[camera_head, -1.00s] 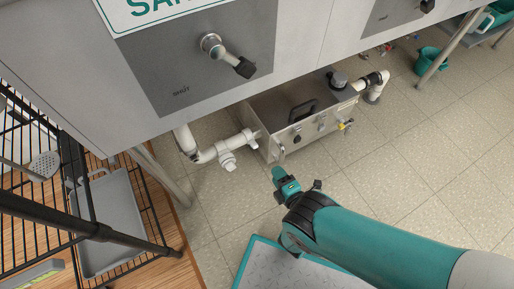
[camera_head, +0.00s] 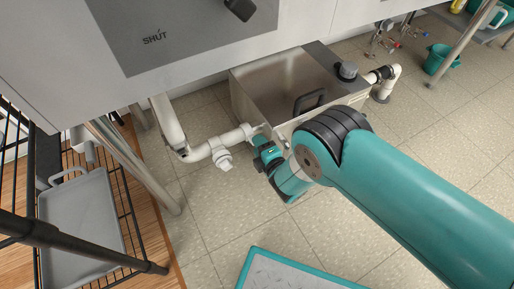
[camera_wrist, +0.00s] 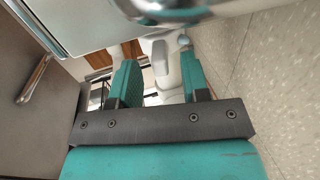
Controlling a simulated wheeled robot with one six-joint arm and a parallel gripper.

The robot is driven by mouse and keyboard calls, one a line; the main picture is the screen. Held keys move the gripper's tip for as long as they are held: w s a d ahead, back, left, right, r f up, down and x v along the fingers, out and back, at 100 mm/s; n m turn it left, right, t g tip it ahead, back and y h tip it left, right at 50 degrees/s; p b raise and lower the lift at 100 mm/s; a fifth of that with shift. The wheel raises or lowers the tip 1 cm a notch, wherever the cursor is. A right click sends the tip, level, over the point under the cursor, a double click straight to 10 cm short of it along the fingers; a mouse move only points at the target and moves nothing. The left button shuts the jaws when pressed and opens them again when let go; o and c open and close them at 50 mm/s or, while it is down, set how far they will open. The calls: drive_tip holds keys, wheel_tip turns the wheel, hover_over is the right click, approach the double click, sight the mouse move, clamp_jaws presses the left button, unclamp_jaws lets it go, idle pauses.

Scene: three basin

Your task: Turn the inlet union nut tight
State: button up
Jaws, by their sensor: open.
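The white inlet pipe (camera_head: 200,153) runs to the left side of the steel box (camera_head: 285,80). A white winged fitting, which looks like the inlet union nut (camera_head: 247,132), sits on it close to the box. My gripper (camera_head: 260,142) is beside that fitting, low in front of the box's left corner; contact cannot be told. In the wrist view my gripper (camera_wrist: 160,78) is open, its two teal fingers apart. White pipework (camera_wrist: 166,65) shows between and beyond them; which part is the nut is unclear there. My arm hides part of the box front.
A white fitting (camera_head: 223,158) hangs below the inlet pipe. A metal leg (camera_head: 135,165) and a wire rack with a grey tray (camera_head: 82,225) stand at left. A teal-edged board (camera_head: 290,272) lies in front. Floor between is clear.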

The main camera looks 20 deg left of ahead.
sight(251, 133)
drive_tip(key=shift+b+x, duration=0.35)
drive_tip(key=shift+x, duration=0.5)
clamp_jaws()
drive_tip(key=shift+w+a+r+g+h+p, duration=0.1)
drive_tip(key=shift+r+g+h+p, duration=0.25)
drive_tip(key=shift+r+p, duration=0.15)
drive_tip(key=shift+w+a+r+g+h+p, duration=0.1)
drive_tip(key=shift+r+g+h+p, duration=0.2)
drive_tip(key=shift+r+p, duration=0.2)
drive_tip(key=shift+w+a+r+g+h+p, duration=0.15)
drive_tip(key=shift+g+h+p, duration=0.2)
drive_tip(key=shift+g+h, duration=0.2)
drive_tip(key=shift+w+a+r+g+h+p, duration=0.1)
drive_tip(key=shift+r+g+h+p, duration=0.1)
drive_tip(key=shift+g+h+p, duration=0.3)
unclamp_jaws()
drive_tip(key=shift+s, duration=0.1)
drive_tip(key=p+v, duration=0.7)
drive_tip(key=v, duration=1)
drive_tip(key=shift+s+p, duration=0.2)
drive_tip(key=shift+p, duration=0.15)
